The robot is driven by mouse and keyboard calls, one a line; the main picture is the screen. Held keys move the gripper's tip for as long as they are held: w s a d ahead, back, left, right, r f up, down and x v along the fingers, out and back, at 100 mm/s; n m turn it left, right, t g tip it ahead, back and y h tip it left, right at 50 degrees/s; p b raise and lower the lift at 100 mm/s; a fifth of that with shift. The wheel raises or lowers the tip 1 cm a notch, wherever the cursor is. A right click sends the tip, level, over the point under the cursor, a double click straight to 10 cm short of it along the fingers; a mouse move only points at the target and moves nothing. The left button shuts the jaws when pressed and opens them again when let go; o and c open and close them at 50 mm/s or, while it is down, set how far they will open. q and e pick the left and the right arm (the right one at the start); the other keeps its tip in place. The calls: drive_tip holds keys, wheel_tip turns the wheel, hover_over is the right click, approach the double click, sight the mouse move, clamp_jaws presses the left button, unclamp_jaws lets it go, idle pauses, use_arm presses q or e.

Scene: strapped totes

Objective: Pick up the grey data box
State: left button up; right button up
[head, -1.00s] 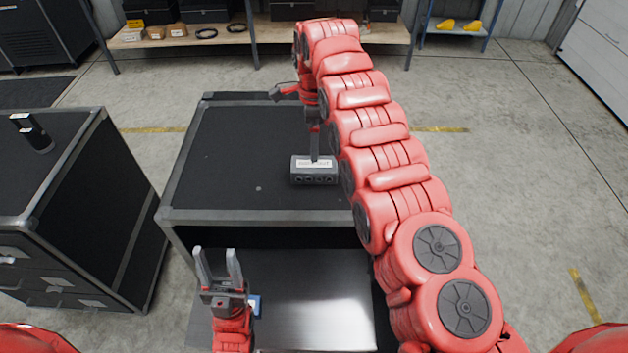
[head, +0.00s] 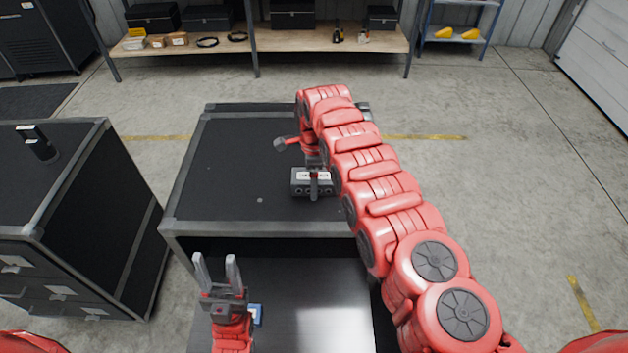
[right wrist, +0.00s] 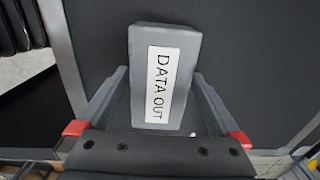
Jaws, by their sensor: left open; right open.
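The grey data box (head: 299,187) lies on the black top of a case (head: 235,150), near its front edge. In the right wrist view the box (right wrist: 165,32) carries a white label reading "DATA OUT". My right gripper (right wrist: 160,78) is open, with one finger on each side of the box's near part; I cannot tell whether they touch it. In the head view one finger of the right gripper (head: 314,185) shows in front of the box. My left gripper (head: 215,262) is open and empty, in front of the case, its fingers pointing up.
A black drawer cabinet (head: 100,210) with a dark device (head: 38,145) on top stands at the left. A small blue object (head: 256,313) shows beside my left gripper. A shelf (head: 280,45) with boxes stands at the back. The case top left of the box is clear.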

clamp_jaws()
idle(0.3)
drive_tip(key=shift+w+d+r, duration=0.1)
drive_tip(key=shift+r, duration=0.1)
